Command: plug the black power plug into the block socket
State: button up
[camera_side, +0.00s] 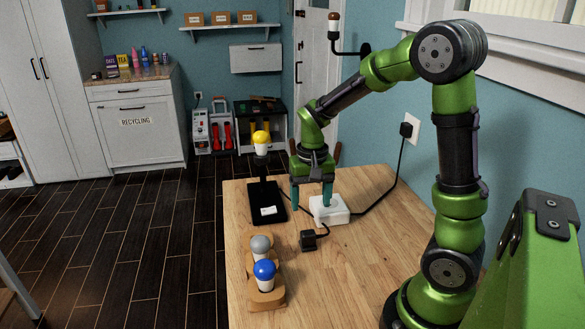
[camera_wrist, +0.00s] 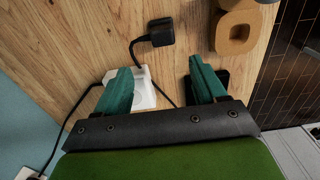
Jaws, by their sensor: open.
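The black power plug (camera_side: 308,243) lies on the wooden table in front of the white block socket, apart from it. In the wrist view the plug (camera_wrist: 161,33) is at the top middle, with its cord curving down toward the block. The white block socket (camera_side: 331,213) sits on the table; in the wrist view it (camera_wrist: 145,92) is partly hidden by my left finger. My gripper (camera_side: 311,205) points down with its teal fingers apart and nothing between them. One finger overlaps the block in the side view; I cannot tell whether they touch. In the wrist view my gripper (camera_wrist: 160,66) is below the plug.
A black lamp base (camera_side: 262,196) with a yellow bulb (camera_side: 261,138) stands left of my gripper. A wooden holder (camera_side: 265,298) with grey and blue bulbs is at the table's front left. A black cord runs from the block to a wall plug (camera_side: 406,130).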

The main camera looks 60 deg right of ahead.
aim_at(308, 232)
notch_tip(308, 232, down, 5)
jog(key=shift+r, duration=0.1)
dwell(0.3)
jog(key=f, duration=0.1)
jog(key=a+f, duration=0.1)
jog(key=f, duration=0.2)
jog(key=shift+s+a+f, duration=0.15)
jog(key=shift+s+f, duration=0.05)
jog(key=shift+s, duration=0.05)
jog(key=shift+f, duration=0.4)
